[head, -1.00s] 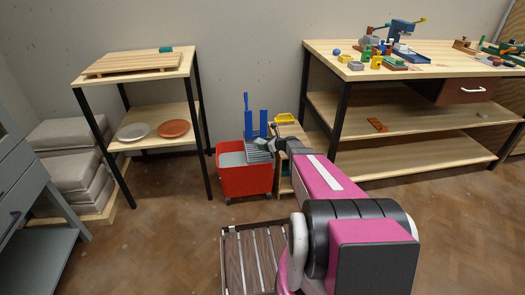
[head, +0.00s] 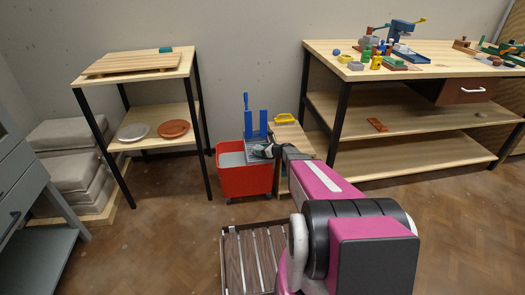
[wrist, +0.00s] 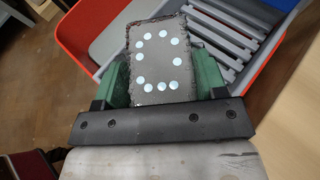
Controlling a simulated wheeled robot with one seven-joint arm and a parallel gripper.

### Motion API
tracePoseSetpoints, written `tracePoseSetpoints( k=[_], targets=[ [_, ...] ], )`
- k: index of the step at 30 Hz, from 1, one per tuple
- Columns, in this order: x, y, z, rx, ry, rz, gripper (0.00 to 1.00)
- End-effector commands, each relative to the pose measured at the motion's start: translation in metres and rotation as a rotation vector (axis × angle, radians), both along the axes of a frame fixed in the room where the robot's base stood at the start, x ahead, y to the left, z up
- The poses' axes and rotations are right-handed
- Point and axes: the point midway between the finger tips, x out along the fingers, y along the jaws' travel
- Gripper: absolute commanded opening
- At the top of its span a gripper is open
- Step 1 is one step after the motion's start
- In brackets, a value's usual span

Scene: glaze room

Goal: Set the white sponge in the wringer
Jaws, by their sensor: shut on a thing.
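In the wrist view my gripper (wrist: 163,76) is shut on a grey block-like sponge (wrist: 159,52) with a broken ring of white dots on its face. The grey slatted wringer (wrist: 222,38) lies beyond it, and the sponge overlaps its near part in this view. Whether they touch cannot be told. In the head view the wringer (head: 252,143), with blue uprights, sits on the red bucket (head: 246,182). My gripper (head: 266,151) is over its right side there, and the sponge is too small to make out.
A low wooden stand (head: 296,139) with a yellow object (head: 284,118) is right of the bucket. A long workbench (head: 420,62) with tools is at right. A shelf stand (head: 168,112) with two plates is at left. A slatted cart top (head: 256,258) is in front.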

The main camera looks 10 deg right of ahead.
Motion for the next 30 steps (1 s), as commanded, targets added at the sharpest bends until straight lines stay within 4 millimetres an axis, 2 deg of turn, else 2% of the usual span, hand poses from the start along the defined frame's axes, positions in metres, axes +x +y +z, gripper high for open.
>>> tracePoseSetpoints(
  k=[12, 13, 15, 24, 30],
  targets=[
    [0.0, 0.0, -0.009, 0.0, 0.0, 0.0, 0.39],
    [0.0, 0.0, -0.009, 0.0, 0.0, 0.0, 0.68],
    [0.0, 0.0, -0.009, 0.0, 0.0, 0.0, 0.91],
    [0.0, 0.0, -0.008, 0.0, 0.0, 0.0, 0.91],
    [-0.005, -0.004, 0.008, 0.0, 0.0, -0.001, 0.91]
  ],
)
